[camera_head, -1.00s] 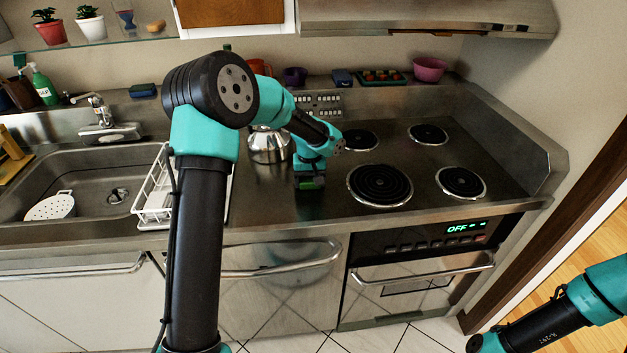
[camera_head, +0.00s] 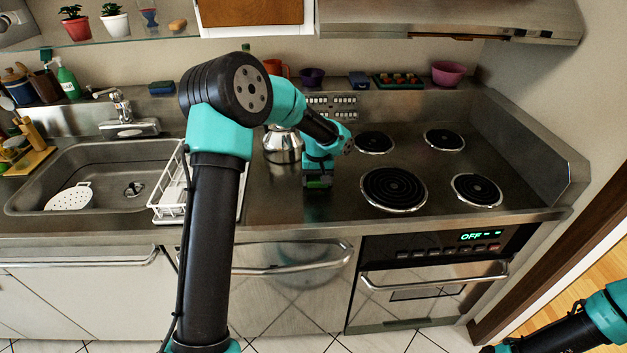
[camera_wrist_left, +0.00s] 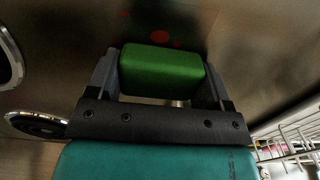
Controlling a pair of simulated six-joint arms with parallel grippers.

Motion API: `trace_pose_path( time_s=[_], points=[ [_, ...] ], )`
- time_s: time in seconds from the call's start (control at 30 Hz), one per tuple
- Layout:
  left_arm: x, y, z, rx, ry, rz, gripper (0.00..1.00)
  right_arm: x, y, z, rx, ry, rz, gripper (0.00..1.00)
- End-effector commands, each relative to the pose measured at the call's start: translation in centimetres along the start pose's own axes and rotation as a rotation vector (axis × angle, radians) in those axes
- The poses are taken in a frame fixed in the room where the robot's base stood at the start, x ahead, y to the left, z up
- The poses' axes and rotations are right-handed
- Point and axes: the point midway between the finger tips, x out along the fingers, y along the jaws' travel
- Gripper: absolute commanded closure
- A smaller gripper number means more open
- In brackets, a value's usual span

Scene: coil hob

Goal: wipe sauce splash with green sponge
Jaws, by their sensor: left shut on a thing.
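My left gripper (camera_head: 318,172) is shut on the green sponge (camera_wrist_left: 160,72), whose block sits between the two fingers in the left wrist view. In the head view, the sponge (camera_head: 318,183) shows as a small dark green patch low on the gripper, over the steel worktop left of the front left coil. The red sauce splash (camera_wrist_left: 160,37) shows in the left wrist view just beyond the sponge's far edge, with smaller red specks around it. I cannot tell whether the sponge touches the worktop. The splash is not discernible in the head view. My right gripper is out of view.
A steel kettle (camera_head: 283,147) stands close behind and left of my left gripper. The large front left coil (camera_head: 393,188) is to its right. A white dish rack (camera_head: 168,208) and the sink (camera_head: 110,165) lie to the left. The worktop's front edge is near.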

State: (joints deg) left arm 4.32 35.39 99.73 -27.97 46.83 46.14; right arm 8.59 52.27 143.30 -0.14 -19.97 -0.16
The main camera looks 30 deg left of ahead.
Motion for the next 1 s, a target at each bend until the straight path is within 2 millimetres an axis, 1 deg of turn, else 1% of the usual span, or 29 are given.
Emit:
trace_pose_path(
  time_s=[0.03,0.1,0.17,0.27,0.33,0.47,0.5,0.53,0.7,0.83,0.87,0.93,1.0],
  points=[
    [-0.2,0.4,0.0,0.000,0.000,0.000,0.49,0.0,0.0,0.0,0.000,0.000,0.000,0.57],
    [0.1,0.8,0.0,-0.003,-0.002,-0.001,0.49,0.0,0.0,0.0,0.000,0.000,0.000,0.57],
    [-0.3,1.2,-0.1,-0.005,0.000,0.000,0.49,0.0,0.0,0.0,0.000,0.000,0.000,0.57],
    [0.1,1.8,-0.1,-0.009,-0.002,-0.001,0.49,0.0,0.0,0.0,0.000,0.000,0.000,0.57],
    [-0.4,2.2,-0.2,-0.012,0.000,0.000,0.49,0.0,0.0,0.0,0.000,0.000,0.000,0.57],
    [0.2,2.9,-0.3,-0.018,-0.002,-0.001,0.49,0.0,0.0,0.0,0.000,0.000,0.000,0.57],
    [-0.6,2.9,-0.3,-0.017,0.001,0.001,0.49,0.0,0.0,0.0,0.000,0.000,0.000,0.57],
    [-0.7,2.6,-0.2,-0.015,0.001,0.001,0.49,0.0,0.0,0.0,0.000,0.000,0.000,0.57],
    [0.2,1.7,-0.1,-0.006,-0.003,-0.002,0.49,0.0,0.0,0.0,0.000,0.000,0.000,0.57],
    [0.2,1.0,0.0,0.001,-0.002,-0.001,0.49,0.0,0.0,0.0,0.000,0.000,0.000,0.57],
    [-0.1,0.8,0.0,0.002,0.000,-0.001,0.49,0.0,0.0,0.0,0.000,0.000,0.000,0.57],
    [0.2,0.4,0.0,0.005,-0.003,-0.002,0.49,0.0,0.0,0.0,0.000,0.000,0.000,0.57],
    [-0.4,0.0,0.1,0.008,-0.001,-0.001,0.49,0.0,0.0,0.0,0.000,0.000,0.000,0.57]
  ],
)
